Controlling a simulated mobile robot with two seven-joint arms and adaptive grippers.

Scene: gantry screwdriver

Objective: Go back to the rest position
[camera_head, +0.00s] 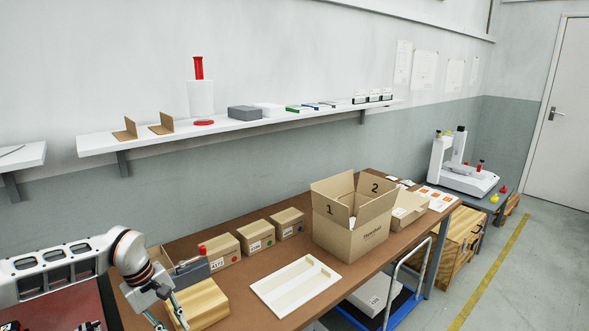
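My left gripper (167,312) hangs at the lower left, at the end of my arm coming in from the left. Its two fingers point down and stand apart, with nothing seen held between them. It is in front of the left end of a light wooden block (208,301) on the brown workbench (235,278); whether it touches the block I cannot tell. The lower fingertips are close to the bottom edge of the picture. My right gripper is not in view.
A white tray (262,296), small cardboard boxes (256,237) and a large open carton (346,234) stand on the bench. A white wall shelf (97,142) runs above. A white machine (459,171) stands far right.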

